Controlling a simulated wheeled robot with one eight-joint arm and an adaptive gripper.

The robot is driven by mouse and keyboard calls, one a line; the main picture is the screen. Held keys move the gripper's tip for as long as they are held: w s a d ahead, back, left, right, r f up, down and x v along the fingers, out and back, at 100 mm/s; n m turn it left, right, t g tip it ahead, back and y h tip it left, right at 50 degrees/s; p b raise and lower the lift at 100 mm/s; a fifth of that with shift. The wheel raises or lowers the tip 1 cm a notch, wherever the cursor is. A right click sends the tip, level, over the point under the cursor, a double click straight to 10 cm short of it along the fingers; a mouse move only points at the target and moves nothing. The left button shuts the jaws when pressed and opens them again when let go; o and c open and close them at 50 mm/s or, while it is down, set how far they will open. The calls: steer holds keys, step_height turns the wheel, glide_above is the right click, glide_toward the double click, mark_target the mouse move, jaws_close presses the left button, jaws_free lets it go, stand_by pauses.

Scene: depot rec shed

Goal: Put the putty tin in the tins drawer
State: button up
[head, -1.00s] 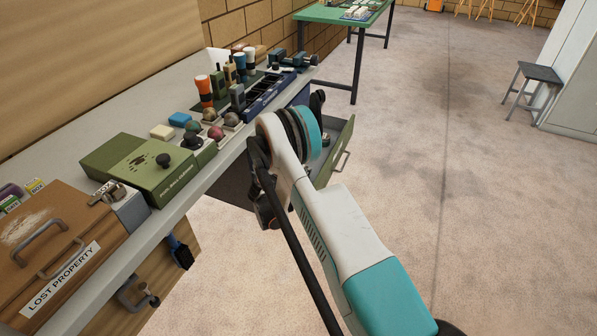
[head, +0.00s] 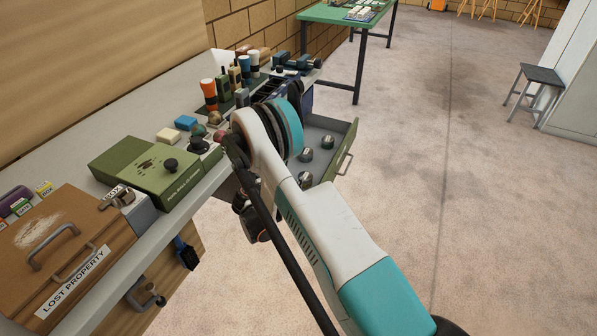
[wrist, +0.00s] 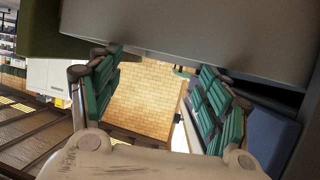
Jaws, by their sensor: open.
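A grey-lined drawer with a green front (head: 337,165) stands pulled out from the bench. Several small dark round tins with pale tops, such as this tin (head: 327,142), are in it. I cannot read their labels, so I cannot tell whether one is the putty tin. My arm crosses in front of the drawer's left part and hides it. My gripper (wrist: 160,95) shows in the wrist view with its green-padded fingers apart and nothing between them. In the head view my gripper is hidden behind my arm.
The bench (head: 60,158) holds a brown lost property case (head: 65,250), a green box (head: 150,172) with a dark knob, and cups and small goods further back. A green table (head: 345,14) stands behind. In the wrist view, a large grey surface (wrist: 190,35) is close above the fingers.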

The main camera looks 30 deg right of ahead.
steer(key=s+a+r+n+y, duration=0.2)
steer(key=s+r, duration=0.1)
steer(key=r, duration=0.6)
steer(key=s+a+r+n+y, duration=0.2)
steer(key=s+r, duration=0.2)
steer(key=r, duration=0.6)
steer(key=s+a+r+n+y, duration=0.2)
steer(key=s+a+r, duration=0.1)
steer(key=r, duration=0.6)
steer(key=s+a+r+n+y, duration=0.2)
steer(key=s, duration=0.7)
steer(key=s+a+r+n+y, duration=0.2)
steer(key=s+a+r, duration=0.1)
steer(key=s, duration=0.6)
steer(key=s+a+r+n+y, duration=0.1)
steer(key=s+a+r+n, duration=0.1)
steer(key=s, duration=0.7)
steer(key=shift+s+a+r+t+y+p, duration=0.2)
steer(key=shift+a+r+t+y+p, duration=0.15)
steer(key=shift+a, duration=0.3)
steer(key=shift+d, duration=0.1)
